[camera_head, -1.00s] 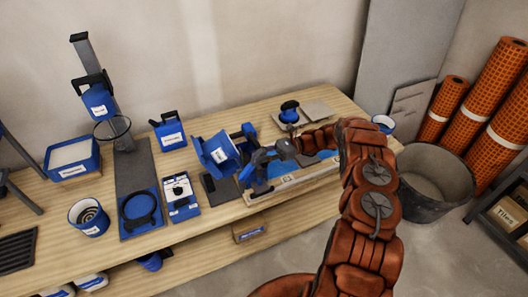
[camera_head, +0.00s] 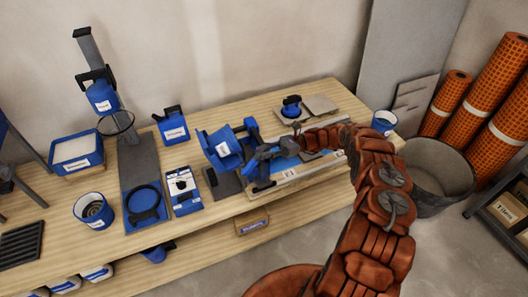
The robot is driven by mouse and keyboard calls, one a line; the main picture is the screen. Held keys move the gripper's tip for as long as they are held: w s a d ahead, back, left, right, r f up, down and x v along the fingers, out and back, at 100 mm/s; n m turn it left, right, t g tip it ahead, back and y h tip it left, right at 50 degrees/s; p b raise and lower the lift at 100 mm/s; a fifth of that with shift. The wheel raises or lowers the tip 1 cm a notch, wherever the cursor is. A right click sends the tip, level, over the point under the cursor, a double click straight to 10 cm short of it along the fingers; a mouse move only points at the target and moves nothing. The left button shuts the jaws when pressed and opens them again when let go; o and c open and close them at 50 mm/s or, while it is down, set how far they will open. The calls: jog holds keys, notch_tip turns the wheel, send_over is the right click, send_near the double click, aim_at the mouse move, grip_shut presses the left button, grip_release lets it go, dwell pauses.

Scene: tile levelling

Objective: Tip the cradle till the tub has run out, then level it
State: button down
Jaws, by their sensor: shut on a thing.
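A blue tub (camera_head: 222,149) with a white label sits tilted in the left part of the blue cradle (camera_head: 252,130) on the workbench. Its inside and any contents are too small to make out. My gripper (camera_head: 254,163) comes from the right and is shut at the cradle's right side, beside the tub. It appears to hold the cradle's handle, but its fingers hide the part held.
A blue bucket (camera_head: 94,211), a stand with a ring (camera_head: 116,124) and a white-topped box (camera_head: 75,151) are on the bench to the left. A blue-handled tool (camera_head: 291,107) rests on tiles behind my arm. A grey bin (camera_head: 436,178) stands right of the bench.

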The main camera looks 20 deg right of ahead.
jog(key=c, duration=1)
grip_release()
jog(key=shift+r, duration=5)
